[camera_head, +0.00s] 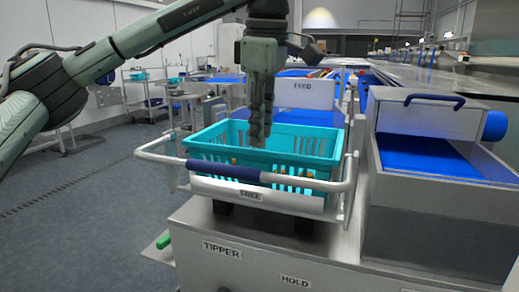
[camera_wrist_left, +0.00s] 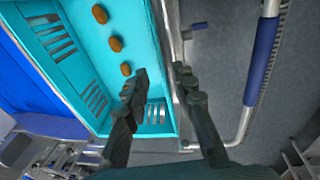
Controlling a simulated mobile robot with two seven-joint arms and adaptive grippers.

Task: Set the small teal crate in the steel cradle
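The small teal crate (camera_head: 216,139) sits upright within the steel cradle (camera_head: 270,203), whose front bar carries a dark blue grip. Brown dates lie inside the crate; three show in the left wrist view, where the crate's floor and slotted walls (camera_wrist_left: 117,38) are seen from above. My left gripper (camera_head: 258,142) points down over the near side of the crate. In the left wrist view its two fingers (camera_wrist_left: 162,74) are apart, one over the crate's inside and one past its rim. They look empty. I cannot tell whether they touch the rim. My right gripper is out of view.
The cradle's bar with its blue grip (camera_wrist_left: 261,62) runs beside the crate. Below is a grey housing labelled TIPPER and HOLD (camera_head: 300,256). A steel bin with a blue belt (camera_head: 425,156) stands at right. Open floor (camera_head: 75,215) lies at left.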

